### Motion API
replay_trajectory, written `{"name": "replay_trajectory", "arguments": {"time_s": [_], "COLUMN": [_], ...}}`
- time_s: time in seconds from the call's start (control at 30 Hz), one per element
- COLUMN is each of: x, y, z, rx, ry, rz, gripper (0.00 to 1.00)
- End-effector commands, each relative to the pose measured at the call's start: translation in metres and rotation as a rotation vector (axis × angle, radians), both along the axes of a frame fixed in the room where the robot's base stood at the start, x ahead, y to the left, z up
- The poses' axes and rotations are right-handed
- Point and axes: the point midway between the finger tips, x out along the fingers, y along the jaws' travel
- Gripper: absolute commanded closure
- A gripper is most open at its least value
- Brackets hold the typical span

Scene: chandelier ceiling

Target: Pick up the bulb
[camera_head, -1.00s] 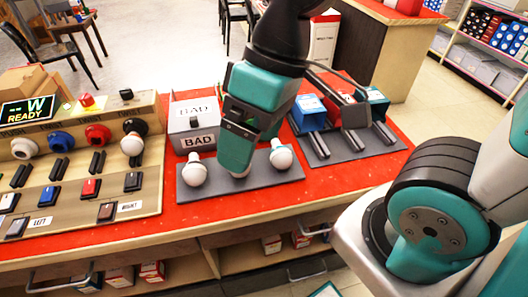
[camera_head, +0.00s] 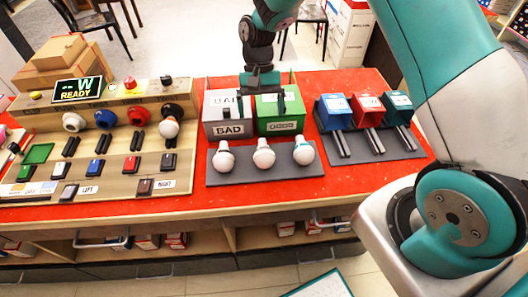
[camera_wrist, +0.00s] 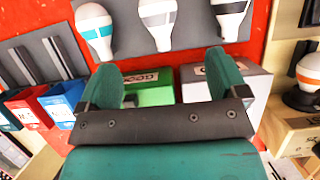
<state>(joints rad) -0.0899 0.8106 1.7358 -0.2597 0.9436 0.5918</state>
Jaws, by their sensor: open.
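Three white bulbs stand on a grey tray (camera_head: 216,179) on the red counter. The left bulb (camera_head: 223,157) has a dark band, the middle bulb (camera_head: 264,155) a grey band, and the right bulb (camera_head: 303,152) a teal band. In the wrist view the dark-banded (camera_wrist: 231,14), grey-banded (camera_wrist: 157,22) and teal-banded (camera_wrist: 95,30) bulbs lie beyond my fingertips. A fourth bulb (camera_head: 170,127), orange-banded in the wrist view (camera_wrist: 309,70), sits in the test panel's right socket. My gripper (camera_head: 262,92) is above the boxes behind the tray. In the wrist view (camera_wrist: 165,72) its jaws are open and empty.
A grey BAD box (camera_head: 228,130) and a green box (camera_head: 280,125), marked GOOD in the wrist view, stand behind the tray. Blue, red and teal bins (camera_head: 368,108) with rails stand right. The test panel (camera_head: 105,165) fills the left; its screen (camera_head: 77,90) reads READY.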

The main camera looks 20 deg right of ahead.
Motion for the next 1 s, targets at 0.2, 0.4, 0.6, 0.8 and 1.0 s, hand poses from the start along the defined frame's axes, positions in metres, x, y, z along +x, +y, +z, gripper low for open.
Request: {"name": "replay_trajectory", "arguments": {"time_s": [0.2,0.4,0.6,0.8,1.0], "x": [-0.021,-0.031,-0.037,-0.051,-0.055], "y": [0.006,0.010,0.011,0.014,0.016], "z": [-0.044,-0.073,-0.084,-0.111,-0.126], "rx": [0.000,0.001,0.000,0.001,0.001], "ry": [0.006,0.002,0.002,0.003,-0.001], "rz": [0.003,0.003,0.004,0.004,0.004], "gripper": [0.08,0.08,0.08,0.08,0.08]}}
